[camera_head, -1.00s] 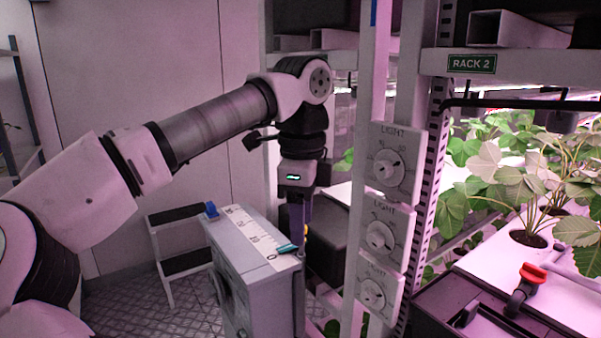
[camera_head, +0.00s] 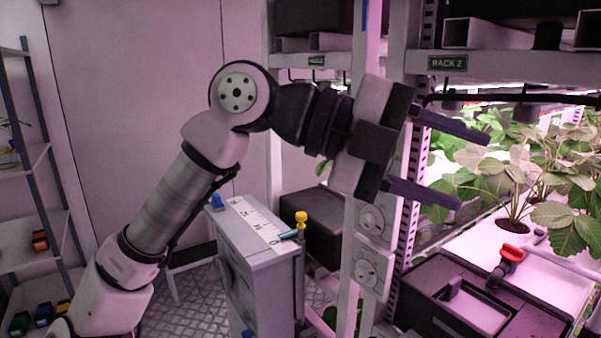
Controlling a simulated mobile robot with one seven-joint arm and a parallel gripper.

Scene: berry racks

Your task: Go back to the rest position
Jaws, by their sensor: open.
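My gripper (camera_head: 447,163) is open and empty, raised in front of the rack post. Its two dark fingers point right toward the strawberry plants, well apart from each other. My arm rises from the lower left, bends at an elbow high in the middle and reaches right. The wrist hides the top light dial and part of the dial below it on the post.
Right are a dark box (camera_head: 448,301), a red valve handle (camera_head: 512,253) and plants (camera_head: 520,190). A shelf (camera_head: 30,240) with small coloured items stands left.

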